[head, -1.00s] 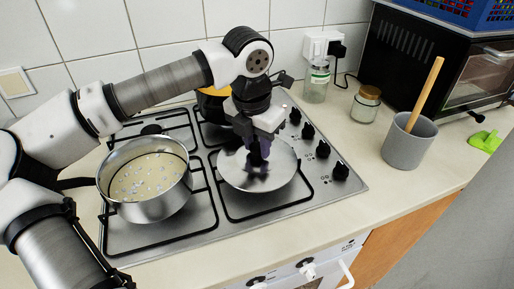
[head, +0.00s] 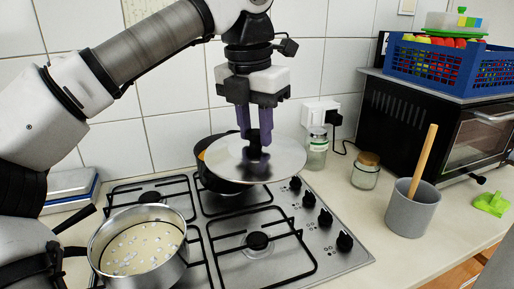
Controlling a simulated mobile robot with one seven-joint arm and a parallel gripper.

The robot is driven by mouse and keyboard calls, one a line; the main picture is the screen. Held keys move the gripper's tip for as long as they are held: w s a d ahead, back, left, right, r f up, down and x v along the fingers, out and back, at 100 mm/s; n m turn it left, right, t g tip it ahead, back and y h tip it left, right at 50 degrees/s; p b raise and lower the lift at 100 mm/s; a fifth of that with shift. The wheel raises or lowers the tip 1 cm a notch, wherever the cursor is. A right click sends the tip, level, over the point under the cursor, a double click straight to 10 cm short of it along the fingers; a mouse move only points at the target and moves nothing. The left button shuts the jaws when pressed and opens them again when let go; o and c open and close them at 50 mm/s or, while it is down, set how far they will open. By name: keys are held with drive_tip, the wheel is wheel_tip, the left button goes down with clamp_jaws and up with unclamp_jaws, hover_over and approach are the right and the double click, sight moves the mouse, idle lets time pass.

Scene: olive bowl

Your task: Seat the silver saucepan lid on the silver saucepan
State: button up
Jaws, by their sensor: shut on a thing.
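The silver saucepan lid (head: 226,163) is a shiny round disc with a dark knob. My gripper (head: 256,133) is shut on the knob and holds the lid roughly level, raised above the hob. The silver saucepan (head: 140,245) stands uncovered on the front left burner, with pale liquid and small bits inside. Its dark handle points left. The lid is to the right of the saucepan and higher than it, apart from it. The lid hides part of a dark pot behind it.
The dark pot (head: 207,178) with something orange stands on the back burner. The front right burner (head: 258,241) is bare. To the right are glass jars (head: 365,172), a grey crock (head: 411,210) with a wooden stick, and a black oven (head: 420,110) bearing a blue crate (head: 440,62).

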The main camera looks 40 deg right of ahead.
drive_tip(key=w+a+f+n+p, duration=0.1)
drive_tip(key=w+a+n+p, duration=0.25)
drive_tip(key=a, duration=0.75)
drive_tip(key=w+a+f+n+p, duration=0.15)
drive_tip(key=a+p, duration=0.35)
drive_tip(key=a, duration=0.6)
wheel_tip(320, 180, down, 8)
drive_tip(key=b, duration=0.5)
drive_tip(key=shift+w+f+n+t+b, duration=0.25)
drive_tip(key=shift+w+n+t+b, duration=0.05)
drive_tip(key=shift+b, duration=0.1)
drive_tip(key=shift+f+b, duration=0.6)
drive_tip(key=shift+b, duration=0.5)
idle(0.7)
drive_tip(key=o, duration=1.8)
drive_tip(key=shift+r, duration=0.1)
